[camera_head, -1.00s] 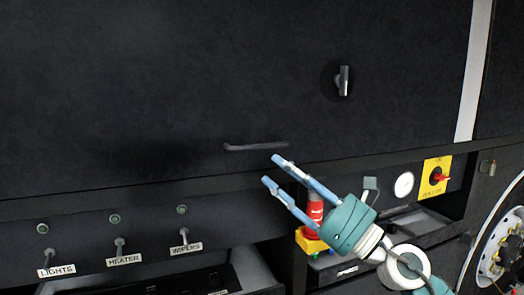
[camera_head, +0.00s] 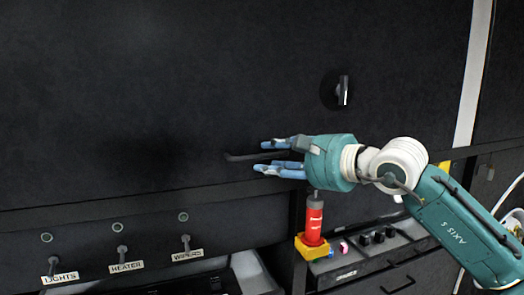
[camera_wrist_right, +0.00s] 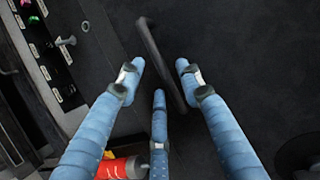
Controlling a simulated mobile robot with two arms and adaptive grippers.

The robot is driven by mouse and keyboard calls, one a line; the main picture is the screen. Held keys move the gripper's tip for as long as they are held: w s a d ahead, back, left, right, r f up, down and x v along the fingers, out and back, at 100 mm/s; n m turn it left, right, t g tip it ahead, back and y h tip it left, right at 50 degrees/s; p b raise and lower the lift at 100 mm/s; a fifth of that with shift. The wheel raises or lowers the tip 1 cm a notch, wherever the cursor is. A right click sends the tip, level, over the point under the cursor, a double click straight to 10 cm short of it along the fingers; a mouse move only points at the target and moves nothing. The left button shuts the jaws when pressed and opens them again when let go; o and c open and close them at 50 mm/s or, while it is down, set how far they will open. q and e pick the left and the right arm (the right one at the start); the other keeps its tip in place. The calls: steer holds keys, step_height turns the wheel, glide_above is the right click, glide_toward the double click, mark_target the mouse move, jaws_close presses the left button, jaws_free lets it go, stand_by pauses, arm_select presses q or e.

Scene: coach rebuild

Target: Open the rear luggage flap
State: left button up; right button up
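The rear luggage flap (camera_head: 180,80) is a large black panel that looks flush and shut. A dark bar handle (camera_head: 240,157) sits low on it, and a turn latch (camera_head: 343,90) with an upright grip is higher to its right. My right gripper (camera_head: 259,157) is at the handle's right part, with blue fingers above and below it. In the right wrist view the handle (camera_wrist_right: 152,48) runs between the spread fingers of the open gripper (camera_wrist_right: 158,75). I cannot tell whether any finger touches it. My left gripper is not in view.
A red cylinder (camera_head: 313,222) on a yellow base stands below my gripper. Toggle switches labelled LIGHTS, HEATER and WIPERS (camera_head: 186,243) line the ledge at the lower left.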

steer(key=shift+p+x, duration=0.55)
steer(key=shift+x, duration=1.3)
jaws_close()
